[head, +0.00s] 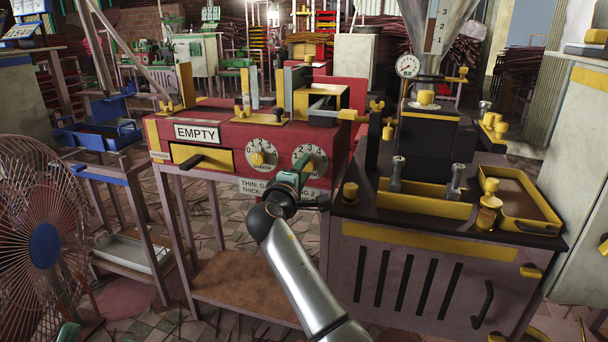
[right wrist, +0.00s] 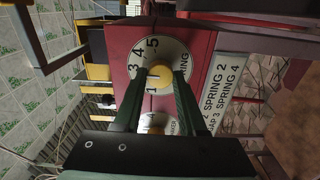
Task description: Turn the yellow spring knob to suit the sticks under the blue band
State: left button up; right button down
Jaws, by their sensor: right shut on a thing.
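The red machine (head: 235,128) carries two white dials on its front. The right one is the spring dial (head: 300,151); in the right wrist view its face (right wrist: 172,48) shows 1, 3, 4, 5 and part of the word SPRING. My right gripper (head: 306,164) is at this dial, its green fingers shut on the yellow spring knob (right wrist: 160,76). The fingers hide part of the knob and dial, so I cannot tell which number the knob points to. I cannot make out a blue band with sticks under it.
The other dial (head: 262,154) sits just left. A label (head: 256,187) below mentions THIN and THICK; the right wrist view shows SPRING 2 and SPRING 4 on it (right wrist: 217,92). A dark-topped cabinet (head: 430,245) stands close on the right, a fan (head: 45,245) at far left.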

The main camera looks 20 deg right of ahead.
jog(key=shift+r+m+b, duration=0.1)
jog(key=shift+m+b, duration=0.6)
jog(key=shift+m, duration=2.6)
jog(key=shift+c, duration=2.3)
grip_release()
